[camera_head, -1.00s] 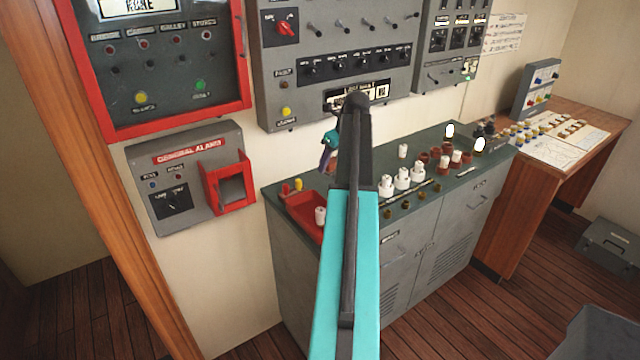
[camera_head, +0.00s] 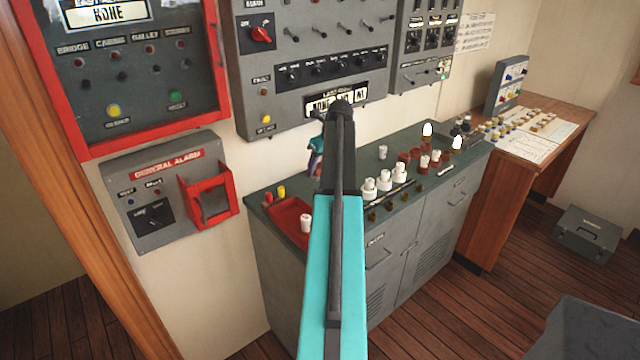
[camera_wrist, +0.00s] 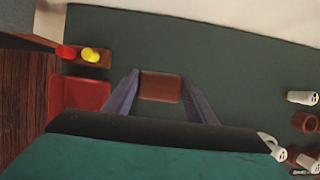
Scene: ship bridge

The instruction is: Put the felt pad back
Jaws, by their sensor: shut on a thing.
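The felt pad (camera_wrist: 160,87) appears to be the reddish-brown, flat, rectangular piece between my fingertips in the wrist view. My gripper (camera_wrist: 160,90) is shut on it, with one finger at each side. In the head view my gripper (camera_head: 316,158) is over the back part of the grey cabinet's green top (camera_head: 345,165), beyond the red tray (camera_head: 288,217). My own arm hides much of it there, and the pad is hard to make out. I cannot tell how high the pad is above the top.
The red tray also shows left of my gripper in the wrist view (camera_wrist: 82,93), beside a holder with red and yellow pieces (camera_wrist: 85,54). White and brown cylinders (camera_head: 385,182) stand to the right. Wall panels (camera_head: 310,70) rise behind. Green top around the pad is bare.

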